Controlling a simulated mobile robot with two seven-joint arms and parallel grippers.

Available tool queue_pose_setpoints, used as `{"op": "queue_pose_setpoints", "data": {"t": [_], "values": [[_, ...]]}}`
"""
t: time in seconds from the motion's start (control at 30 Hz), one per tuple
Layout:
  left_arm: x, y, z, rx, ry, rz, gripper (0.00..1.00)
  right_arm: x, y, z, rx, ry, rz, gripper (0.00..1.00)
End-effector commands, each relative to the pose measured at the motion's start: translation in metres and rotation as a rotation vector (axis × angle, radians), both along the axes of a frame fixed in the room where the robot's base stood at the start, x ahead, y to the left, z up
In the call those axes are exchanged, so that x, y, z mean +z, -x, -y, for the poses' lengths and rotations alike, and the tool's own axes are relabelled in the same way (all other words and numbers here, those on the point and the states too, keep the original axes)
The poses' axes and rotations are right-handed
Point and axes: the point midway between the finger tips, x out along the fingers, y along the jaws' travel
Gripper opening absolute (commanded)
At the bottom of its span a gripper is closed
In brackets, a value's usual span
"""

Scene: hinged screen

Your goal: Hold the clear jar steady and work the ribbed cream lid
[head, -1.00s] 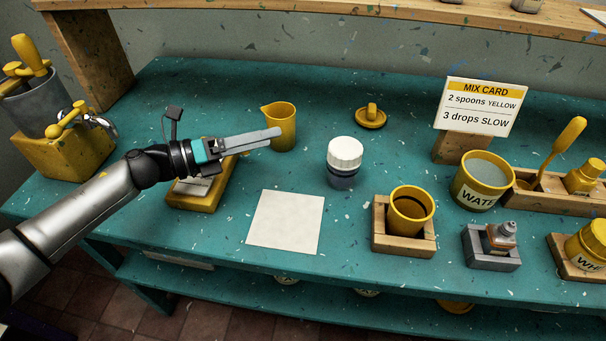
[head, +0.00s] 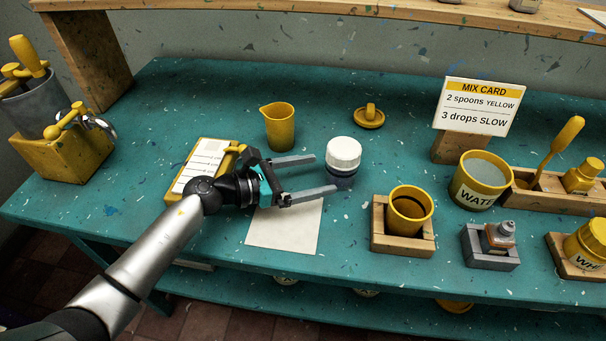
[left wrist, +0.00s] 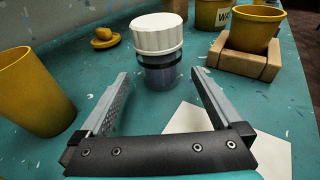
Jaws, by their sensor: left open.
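The clear jar (head: 341,180) stands upright on the teal bench with dark contents, and the ribbed cream lid (head: 344,153) sits on its top. In the left wrist view the lid (left wrist: 156,35) and the jar (left wrist: 159,73) are straight ahead, beyond the fingertips. My left gripper (head: 325,175) is open and empty, its two fingers pointing at the jar from the left. In the left wrist view the jar shows between the fingers of my left gripper (left wrist: 160,80), with no clear contact. My right gripper is not in view.
A yellow pitcher (head: 279,128) stands left of the jar, and a yellow knobbed lid (head: 369,117) lies behind it. A yellow cup (head: 409,206) in a wooden holder (head: 404,243) is close on the right. A white sheet (head: 285,236) lies in front.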

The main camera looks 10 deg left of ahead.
Motion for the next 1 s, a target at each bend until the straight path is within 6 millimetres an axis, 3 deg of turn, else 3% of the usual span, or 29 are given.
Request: {"op": "queue_pose_setpoints", "data": {"t": [0.3, 0.6, 1.0], "values": [[-0.008, -0.025, 0.037, -0.001, 0.002, -0.001, 1.0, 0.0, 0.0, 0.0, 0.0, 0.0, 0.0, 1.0], [-0.012, -0.034, 0.051, 0.0, 0.002, -0.001, 1.0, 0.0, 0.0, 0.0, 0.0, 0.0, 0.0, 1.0], [-0.012, -0.034, 0.05, 0.0, 0.002, -0.001, 0.56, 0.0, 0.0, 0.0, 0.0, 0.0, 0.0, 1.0]]}}
